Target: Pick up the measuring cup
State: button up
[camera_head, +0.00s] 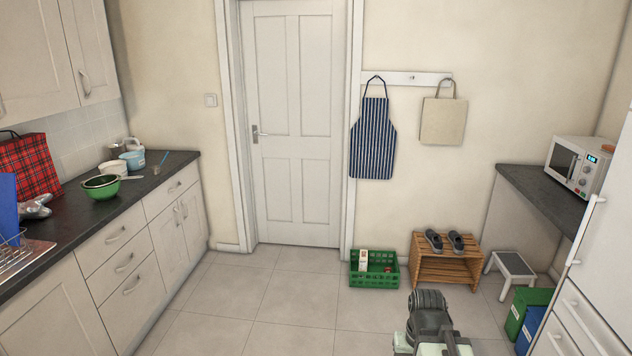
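A small white cup with a long pale handle (112,168) sits on the left counter, behind the green bowl; it looks like the measuring cup, though markings are too small to see. A light blue container (132,161) stands just behind it. Part of my own arm, dark grey and pale, shows at the bottom right of centre, over the floor and far from the counter. I cannot make out the gripper's fingers on it, nor anything held.
The left counter (157,182) also bears a green bowl (101,189), a tartan bag (28,166) and a dish rack (14,255). A green crate (374,279) and a shoe rack (444,265) stand by the back wall. Floor before the door (292,120) is clear.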

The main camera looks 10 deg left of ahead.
aim_at(155, 170)
jog(key=z, duration=0.15)
jog(key=i, duration=2.15)
jog(key=u, duration=0.3)
jog(key=i, duration=1.8)
jog(key=u, duration=1.55)
jog(key=i, duration=1.25)
jog(key=u, duration=0.7)
jog(key=k, duration=0.85)
jog(key=u, duration=0.2)
jog(key=i, duration=0.85)
jog(key=z, duration=0.2)
jog(key=k, duration=0.9)
jog(key=u, duration=0.15)
